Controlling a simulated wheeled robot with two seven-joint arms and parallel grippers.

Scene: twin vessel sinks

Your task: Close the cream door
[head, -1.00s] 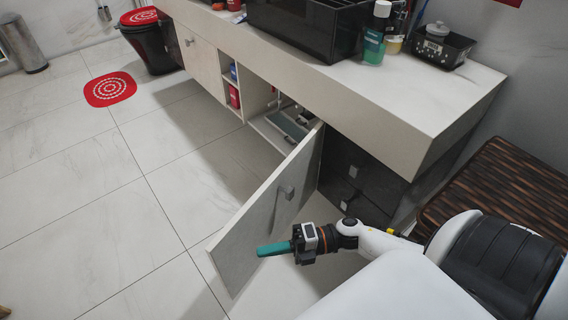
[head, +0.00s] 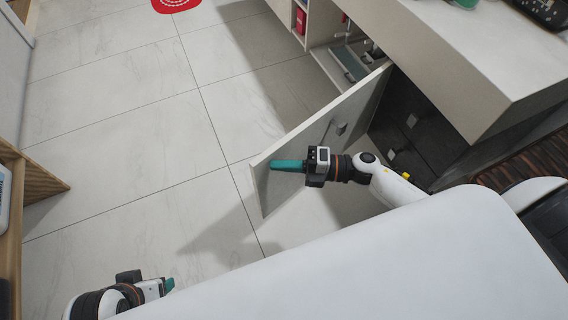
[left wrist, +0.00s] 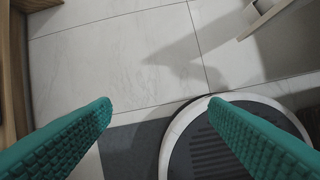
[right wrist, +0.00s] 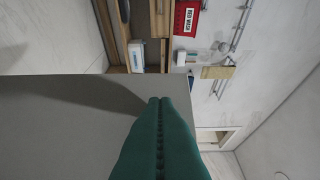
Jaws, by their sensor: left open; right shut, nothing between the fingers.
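The cream door (head: 310,141) hangs wide open from the vanity, swung out over the floor, with a small square handle (head: 341,128) on its face. My right gripper (head: 274,165) is shut and empty, its teal fingers lying across the door near its free edge. In the right wrist view the shut fingers (right wrist: 160,101) are in front of a grey panel (right wrist: 60,125), likely the door; contact cannot be told. My left gripper (head: 171,285) is low at the left in the head view, away from the door. In the left wrist view its fingers (left wrist: 160,102) are spread and empty above the floor.
The open cabinet (head: 345,62) shows behind the door, with dark drawers (head: 415,120) to its right. The countertop (head: 470,40) overhangs them. A wooden shelf unit (head: 32,180) stands at the left edge. The tiled floor (head: 130,120) between is clear.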

